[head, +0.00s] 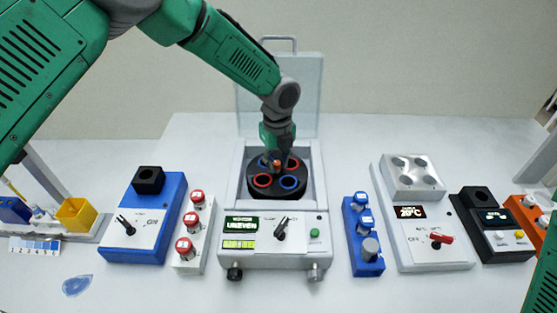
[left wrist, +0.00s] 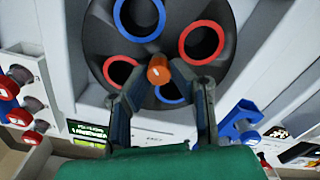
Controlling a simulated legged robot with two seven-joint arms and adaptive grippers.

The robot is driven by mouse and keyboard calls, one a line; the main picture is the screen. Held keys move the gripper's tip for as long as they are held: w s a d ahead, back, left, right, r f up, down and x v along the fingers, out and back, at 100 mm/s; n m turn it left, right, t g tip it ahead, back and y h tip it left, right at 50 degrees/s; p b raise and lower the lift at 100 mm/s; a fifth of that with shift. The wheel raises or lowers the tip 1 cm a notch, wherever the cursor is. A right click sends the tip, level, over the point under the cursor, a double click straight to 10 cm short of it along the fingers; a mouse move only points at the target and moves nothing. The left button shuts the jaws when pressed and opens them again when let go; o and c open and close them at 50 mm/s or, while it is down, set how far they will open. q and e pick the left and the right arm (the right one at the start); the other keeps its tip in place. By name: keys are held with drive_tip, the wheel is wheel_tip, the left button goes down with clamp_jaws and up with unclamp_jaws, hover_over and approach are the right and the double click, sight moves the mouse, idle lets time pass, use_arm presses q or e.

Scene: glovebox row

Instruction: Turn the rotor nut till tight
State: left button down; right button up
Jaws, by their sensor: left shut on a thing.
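The black rotor (head: 291,188) sits in the open bowl of the white centrifuge (head: 271,227), with red-ringed and blue-ringed holes around it. The rotor nut (head: 277,163) is a small orange knob at the rotor's centre; it also shows in the left wrist view (left wrist: 158,70). My left gripper (head: 276,160) reaches down over the rotor. In the left wrist view its two fingertips (left wrist: 158,76) close on both sides of the orange nut. The holes I can see look empty. The centrifuge display (head: 240,225) reads something like "UNEVEN". My right gripper is not in view.
The clear lid (head: 281,90) stands open behind. A rack of red-capped tubes (head: 190,225) is left of the centrifuge, a blue rack (head: 363,235) right. A blue mixer (head: 143,215) and a white heater block (head: 420,215) stand farther out. The front bench is mostly clear.

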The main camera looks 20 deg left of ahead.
sight(277, 161)
use_arm(q)
drive_tip(key=m, duration=0.4)
drive_tip(key=shift+w+a+m, duration=0.1)
drive_tip(key=shift+m, duration=0.2)
drive_tip(key=shift+r+m+p, duration=0.1)
drive_tip(key=shift+m+p, duration=0.25)
drive_tip(key=shift+m, duration=1.75)
drive_tip(key=shift+w+m, duration=0.1)
drive_tip(key=shift+m, duration=0.2)
drive_tip(key=c, duration=1.4)
unclamp_jaws()
drive_tip(key=shift+w, duration=0.1)
drive_tip(key=shift+r, duration=0.3)
wheel_tip(277, 161, up, 11)
